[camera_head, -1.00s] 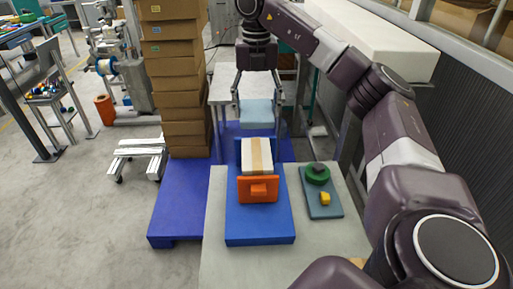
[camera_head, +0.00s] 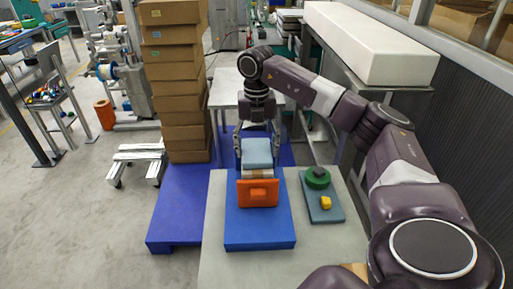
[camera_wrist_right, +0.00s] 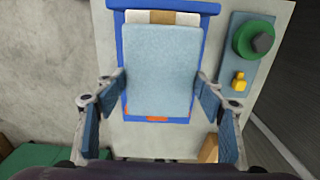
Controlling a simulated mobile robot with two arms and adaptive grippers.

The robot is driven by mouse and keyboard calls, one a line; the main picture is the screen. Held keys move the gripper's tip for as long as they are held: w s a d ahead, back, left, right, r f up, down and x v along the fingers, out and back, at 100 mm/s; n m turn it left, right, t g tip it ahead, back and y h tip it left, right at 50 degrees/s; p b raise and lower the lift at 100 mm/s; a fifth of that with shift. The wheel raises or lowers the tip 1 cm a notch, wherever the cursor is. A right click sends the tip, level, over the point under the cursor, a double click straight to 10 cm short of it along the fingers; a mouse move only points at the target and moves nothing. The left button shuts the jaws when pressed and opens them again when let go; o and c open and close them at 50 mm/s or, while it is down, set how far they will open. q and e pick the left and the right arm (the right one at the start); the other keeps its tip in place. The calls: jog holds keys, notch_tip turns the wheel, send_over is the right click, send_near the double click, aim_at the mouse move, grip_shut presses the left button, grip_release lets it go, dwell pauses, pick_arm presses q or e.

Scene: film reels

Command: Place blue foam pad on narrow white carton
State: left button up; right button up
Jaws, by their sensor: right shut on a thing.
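The light blue foam pad (camera_head: 257,152) is between the fingers of my right gripper (camera_head: 257,143), which is shut on its two sides. It also shows in the wrist view (camera_wrist_right: 160,70), lying flat and covering most of what is below. The narrow white carton (camera_head: 249,173) with a tan stripe is under the pad; only its near edge shows in the head view, and its far end (camera_wrist_right: 188,19) shows in the wrist view. I cannot tell whether pad and carton touch. My left gripper is not in view.
The carton is in a blue fixture (camera_head: 260,232) with an orange block (camera_head: 258,193) at its near side. To the right, a grey-blue plate (camera_head: 326,212) bears a green round part (camera_head: 317,178) and a yellow piece (camera_head: 325,202). Stacked brown boxes (camera_head: 180,95) stand at the left.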

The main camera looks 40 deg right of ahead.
aim_at(256, 150)
jog(key=shift+f, duration=0.1)
jog(key=o, duration=0.9)
notch_tip(256, 150, up, 7)
jog(key=shift+w+a+b, duration=0.1)
jog(key=shift+b, duration=0.5)
notch_tip(256, 150, up, 5)
jog(key=shift+r+p, duration=0.15)
jog(key=shift+p, duration=0.8)
